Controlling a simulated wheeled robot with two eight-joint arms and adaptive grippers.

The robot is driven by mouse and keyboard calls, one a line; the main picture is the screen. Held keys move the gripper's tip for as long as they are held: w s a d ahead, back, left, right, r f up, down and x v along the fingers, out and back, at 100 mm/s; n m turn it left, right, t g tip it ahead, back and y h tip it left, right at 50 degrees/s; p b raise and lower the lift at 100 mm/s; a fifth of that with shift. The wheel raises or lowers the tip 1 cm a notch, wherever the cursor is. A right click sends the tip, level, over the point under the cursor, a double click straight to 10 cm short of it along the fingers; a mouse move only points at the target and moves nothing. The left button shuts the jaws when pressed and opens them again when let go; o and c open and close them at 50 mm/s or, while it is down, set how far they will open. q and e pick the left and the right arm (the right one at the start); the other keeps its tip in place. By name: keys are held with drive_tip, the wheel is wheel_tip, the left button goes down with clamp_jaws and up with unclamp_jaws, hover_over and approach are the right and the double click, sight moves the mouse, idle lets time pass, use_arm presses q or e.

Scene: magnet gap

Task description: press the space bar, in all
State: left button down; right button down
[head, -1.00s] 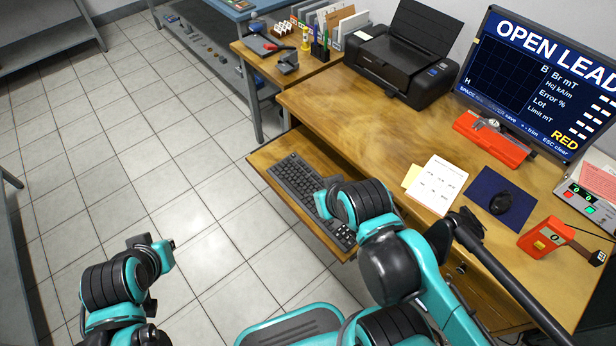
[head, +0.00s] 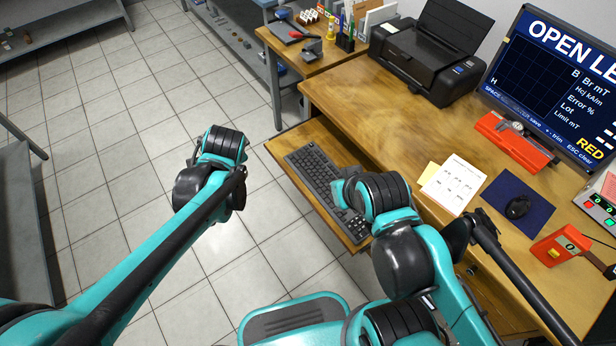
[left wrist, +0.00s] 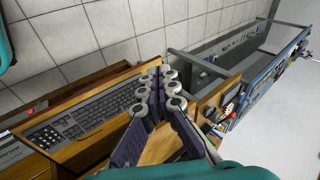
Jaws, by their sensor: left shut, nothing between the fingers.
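The dark keyboard (head: 318,178) lies on a pulled-out wooden tray below the desk top. It also shows in the left wrist view (left wrist: 85,112), with its number pad at the left end. I cannot make out the space bar among the small keys. My left gripper (left wrist: 160,85) is shut and empty in the left wrist view, its fingertips appearing close to the keyboard's right end; contact cannot be judged. In the head view my left wrist hides these fingers, left of the tray. My right gripper (head: 345,190) is over the keyboard's lower end, its fingers mostly hidden.
The wooden desk (head: 375,115) carries a printer (head: 432,50), a monitor (head: 555,80), an orange-red caliper case (head: 512,140), paper sheets (head: 453,185) and a mouse (head: 518,206) on a blue pad. Tiled floor (head: 110,120) is open left of the tray.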

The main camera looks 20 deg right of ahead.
use_arm(q)
drive_tip(key=w+d+f+m, duration=0.6)
drive_tip(key=d+f+m, duration=0.15)
drive_tip(key=d, duration=0.45)
drive_tip(key=m+t, duration=0.2)
drive_tip(key=m, duration=0.4)
hover_over(306, 172)
drive_tip(key=s, duration=0.3)
wheel_tip(306, 172, down, 12)
drive_tip(key=shift+s+r, duration=0.2)
drive_tip(key=shift+s, duration=0.05)
wheel_tip(306, 172, down, 6)
drive_tip(key=b, duration=0.3)
drive_tip(key=shift+f, duration=1.35)
drive_tip(key=shift+f, duration=0.45)
